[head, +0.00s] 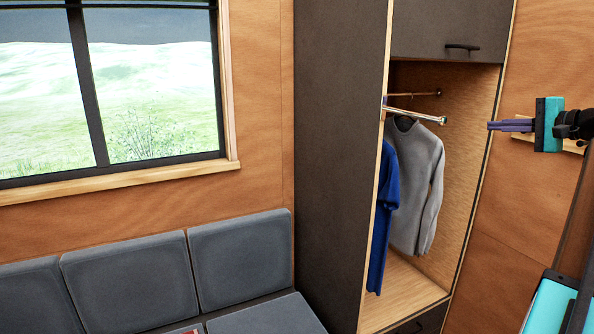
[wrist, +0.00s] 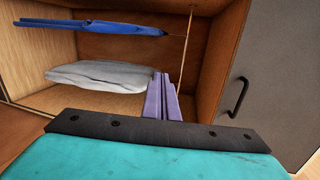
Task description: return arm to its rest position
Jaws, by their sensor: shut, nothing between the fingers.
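My gripper (head: 490,126) is at the right of the head view, with purple fingers pointing left toward the open wardrobe. The fingers are shut with nothing between them. In the wrist view the closed fingers (wrist: 161,80) point at the wardrobe's inside. The gripper is outside the wardrobe, to the right of its opening in the head view, and looks apart from the clothes. A part of my arm shows at the right edge.
The open wardrobe (head: 345,170) holds a blue shirt (head: 387,215) and a grey sweater (head: 420,180) hanging from rods. A dark cabinet door with a handle (head: 462,47) is above. A grey sofa (head: 120,280) stands at left under a window (head: 150,95).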

